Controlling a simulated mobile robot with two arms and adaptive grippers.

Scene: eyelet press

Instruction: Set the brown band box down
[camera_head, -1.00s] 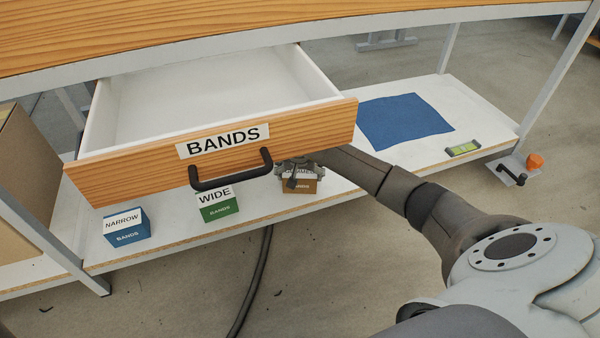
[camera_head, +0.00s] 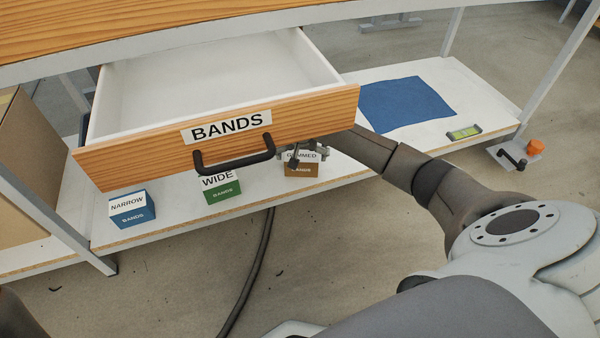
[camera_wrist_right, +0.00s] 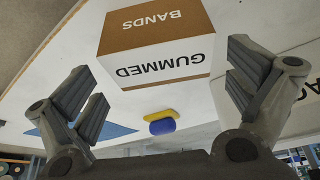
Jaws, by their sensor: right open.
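The brown band box (camera_head: 301,169), with a white top marked GUMMED, stands on the white lower shelf, right of the green box. In the right wrist view the brown band box (camera_wrist_right: 155,40) appears upside down, its GUMMED and BANDS faces clear. My right gripper (camera_head: 303,153) is at the box, partly hidden behind the drawer front. In the wrist view the fingers of the right gripper (camera_wrist_right: 163,78) are spread wide, one on each side of the picture, with visible gaps to the box. My left gripper is not in view.
The open BANDS drawer (camera_head: 300,112) overhangs the shelf (camera_head: 170,232). A green WIDE box (camera_head: 222,192) and blue NARROW box (camera_head: 132,209) stand to the left. A blue cloth (camera_head: 405,103) and a green level (camera_head: 464,132) lie to the right. A cardboard carton (camera_head: 25,165) stands far left.

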